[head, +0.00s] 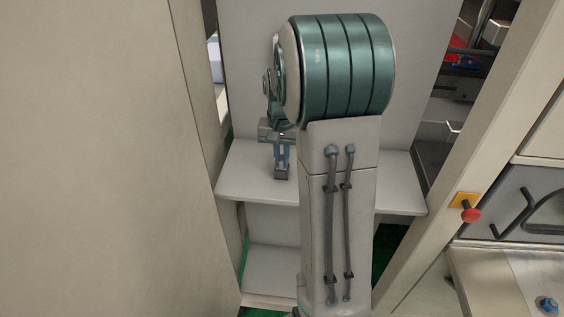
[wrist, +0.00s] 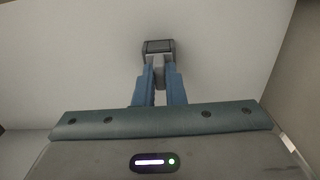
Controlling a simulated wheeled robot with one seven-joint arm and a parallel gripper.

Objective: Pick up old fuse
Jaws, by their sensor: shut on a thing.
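My gripper (head: 281,158) is in front of the pale panel, over the grey shelf (head: 255,180). In the wrist view my gripper (wrist: 159,82) has its two blue fingers close together, shut on a small grey block with a dark end, which I take to be the old fuse (wrist: 158,47). The old fuse (head: 282,174) also shows at the fingertips in the head view, small and dark. Its middle is partly hidden between the fingers. I cannot tell whether it touches the shelf.
A lower shelf (head: 270,268) lies under the grey shelf. A large beige panel (head: 100,160) stands close on the left and a slanted beige post (head: 480,130) on the right. A red button (head: 471,215) on a yellow plate sits on that post.

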